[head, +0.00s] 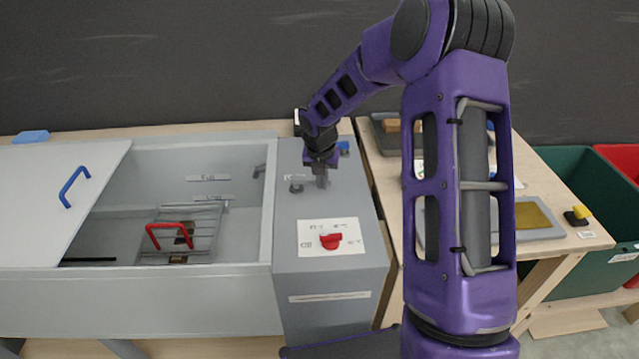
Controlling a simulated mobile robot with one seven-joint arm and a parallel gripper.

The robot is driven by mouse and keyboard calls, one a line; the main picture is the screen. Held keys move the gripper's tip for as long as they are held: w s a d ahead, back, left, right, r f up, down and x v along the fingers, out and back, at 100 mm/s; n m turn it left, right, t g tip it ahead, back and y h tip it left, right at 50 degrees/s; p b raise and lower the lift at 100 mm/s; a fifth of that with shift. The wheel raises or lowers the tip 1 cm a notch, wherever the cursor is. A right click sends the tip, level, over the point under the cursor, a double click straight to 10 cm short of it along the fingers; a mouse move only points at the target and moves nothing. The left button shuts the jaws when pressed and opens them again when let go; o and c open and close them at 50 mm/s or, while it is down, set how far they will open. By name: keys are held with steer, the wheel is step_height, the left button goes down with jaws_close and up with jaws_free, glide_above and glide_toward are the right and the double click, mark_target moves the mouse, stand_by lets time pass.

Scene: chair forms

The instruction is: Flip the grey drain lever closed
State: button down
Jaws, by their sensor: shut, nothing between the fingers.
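My gripper (321,183) points down over the top of the grey cabinet (350,275) beside the basin. Its fingers are shut with nothing visible between them. A small grey lever (297,187), which looks like the drain lever, sits on the cabinet top just left of my fingertips. A pale label lies close to it. The lever's far end and its exact angle are hard to make out, partly because my gripper is so close. I cannot tell whether the fingers touch it.
A red knob (330,241) sits on a white dial plate nearer the front. Left is the grey basin (150,300) with a red-handled basket (170,236) and a white lid (55,215) with a blue handle. A wooden table (585,215) and a green bin (570,180) stand right.

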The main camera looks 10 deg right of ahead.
steer(key=shift+w+d, duration=0.25)
steer(key=shift+w, duration=0.05)
stand_by(0.5)
stand_by(0.3)
